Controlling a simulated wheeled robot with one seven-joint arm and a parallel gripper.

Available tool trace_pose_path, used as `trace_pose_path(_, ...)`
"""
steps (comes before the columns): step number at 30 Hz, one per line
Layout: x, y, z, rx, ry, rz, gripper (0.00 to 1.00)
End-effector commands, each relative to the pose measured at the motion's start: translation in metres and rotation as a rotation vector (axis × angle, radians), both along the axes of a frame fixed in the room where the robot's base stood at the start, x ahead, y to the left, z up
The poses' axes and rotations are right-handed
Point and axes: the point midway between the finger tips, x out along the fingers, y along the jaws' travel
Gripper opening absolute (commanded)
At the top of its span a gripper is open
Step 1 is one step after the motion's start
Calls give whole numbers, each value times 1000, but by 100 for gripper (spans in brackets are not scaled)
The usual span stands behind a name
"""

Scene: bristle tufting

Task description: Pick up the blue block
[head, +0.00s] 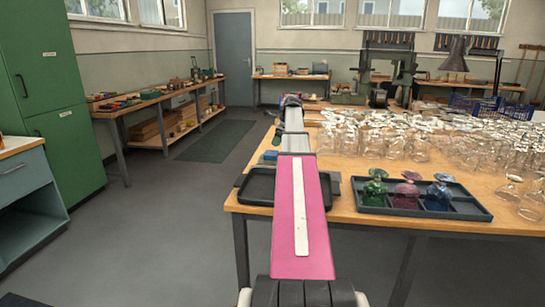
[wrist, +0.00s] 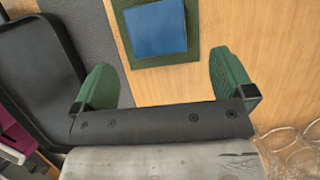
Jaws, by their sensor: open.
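The blue block (wrist: 155,30) shows in the wrist view at the top centre, over a dark green square pad (wrist: 165,60) on the wooden table. In the head view a small blue patch, likely the same block (head: 271,155), shows just left of my arm. My gripper (wrist: 162,64) is open and empty, with its two green fingers wide apart. In the wrist picture the block lies beyond the fingertips, between their lines and a little left of centre.
An empty black tray (head: 257,199) lies at the table's near left edge. A black compartment tray (head: 470,211) holds green, pink and blue glass pieces. Many clear glasses (head: 400,140) crowd the table's right side. A blue crate (head: 475,105) stands farther back.

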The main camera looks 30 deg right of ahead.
Motion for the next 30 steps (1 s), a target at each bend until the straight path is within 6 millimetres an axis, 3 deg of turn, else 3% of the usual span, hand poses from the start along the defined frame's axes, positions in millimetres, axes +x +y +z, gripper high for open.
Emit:
trace_pose_path(3,4,7,-19,1,1,0,100)
trace_pose_path(13,8,15,-43,0,0,0,100)
trace_pose_path(21,15,28,-76,0,1,0,100)
trace_pose_path(29,16,30,-80,-1,-1,0,100)
trace_pose_path(30,16,30,-80,-1,-1,0,94)
